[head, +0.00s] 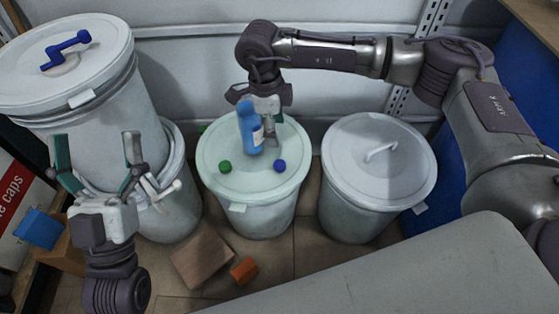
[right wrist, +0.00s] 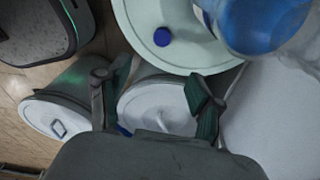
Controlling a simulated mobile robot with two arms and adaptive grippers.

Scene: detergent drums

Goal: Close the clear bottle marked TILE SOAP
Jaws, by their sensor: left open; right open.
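A clear bottle with blue contents (head: 249,128) and a pale label stands on the pale green lid (head: 222,143) of the middle drum. The label's writing is too small to read. A loose green cap (head: 225,167) and a loose blue cap (head: 280,166) lie on that lid; the blue cap also shows in the right wrist view (right wrist: 162,37). My right gripper (head: 268,128) is open, close beside and behind the bottle, pointing down, partly hidden by it. In the right wrist view the bottle (right wrist: 262,20) is at the upper right, outside the fingers. My left gripper (head: 97,143) is open and empty.
A drum (head: 378,170) with a white handled lid stands to the right. Stacked drums (head: 120,110) stand at the left, a blue handle (head: 66,50) on top.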

